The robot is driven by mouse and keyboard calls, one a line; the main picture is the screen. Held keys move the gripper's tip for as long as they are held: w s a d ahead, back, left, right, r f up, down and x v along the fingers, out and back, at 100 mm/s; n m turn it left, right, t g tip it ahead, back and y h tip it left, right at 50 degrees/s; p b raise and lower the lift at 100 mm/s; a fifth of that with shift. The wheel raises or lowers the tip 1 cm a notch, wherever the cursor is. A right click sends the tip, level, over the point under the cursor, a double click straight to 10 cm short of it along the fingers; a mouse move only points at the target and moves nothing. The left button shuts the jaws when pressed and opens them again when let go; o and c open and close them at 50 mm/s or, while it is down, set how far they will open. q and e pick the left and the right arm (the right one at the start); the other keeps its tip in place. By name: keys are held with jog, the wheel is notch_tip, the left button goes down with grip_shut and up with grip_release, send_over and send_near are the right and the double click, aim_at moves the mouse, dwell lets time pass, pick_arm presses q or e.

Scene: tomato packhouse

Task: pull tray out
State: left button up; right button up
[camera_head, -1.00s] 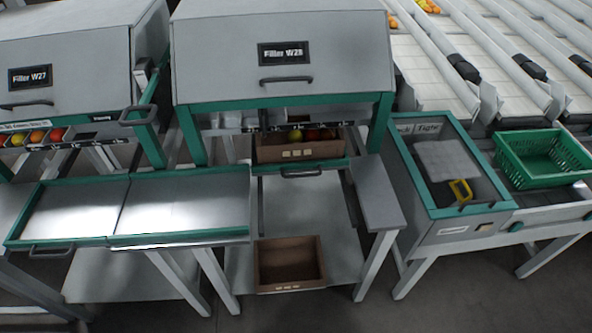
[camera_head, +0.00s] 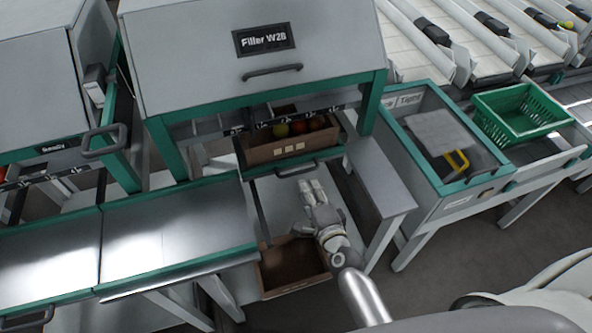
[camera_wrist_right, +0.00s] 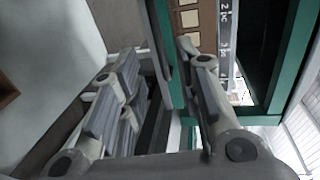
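The filler's tray (camera_head: 340,147) has a green front edge and a dark handle (camera_head: 296,170), and sits under the hood marked Filler W28. A brown box (camera_head: 270,150) with red and yellow-green tomatoes stands on it. My right gripper (camera_head: 312,187) is open and empty, just below and a little right of the handle, apparently apart from it. In the right wrist view, the fingers (camera_wrist_right: 165,85) are spread, with the box's pale labels (camera_wrist_right: 188,18) beyond. Whether the handle lies between them is unclear there. My left gripper is not in view.
An empty brown box (camera_head: 290,268) stands on the low shelf under my right arm. A grey side ledge (camera_head: 380,180) lies to the right, then a green-rimmed station (camera_head: 455,185) and a green crate (camera_head: 515,120). Metal tables (camera_head: 150,240) stand to the left.

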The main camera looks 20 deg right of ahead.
aim_at(299, 173)
jog(key=w, duration=0.3)
jog(key=w+f, duration=0.1)
jog(key=w, duration=0.2)
jog(key=w+f, duration=0.1)
jog(key=w, duration=0.1)
jog(key=shift+w+a, duration=0.2)
jog(key=shift+w, duration=0.2)
jog(key=shift+r, duration=0.1)
grip_shut()
jog(key=shift+s, duration=0.1)
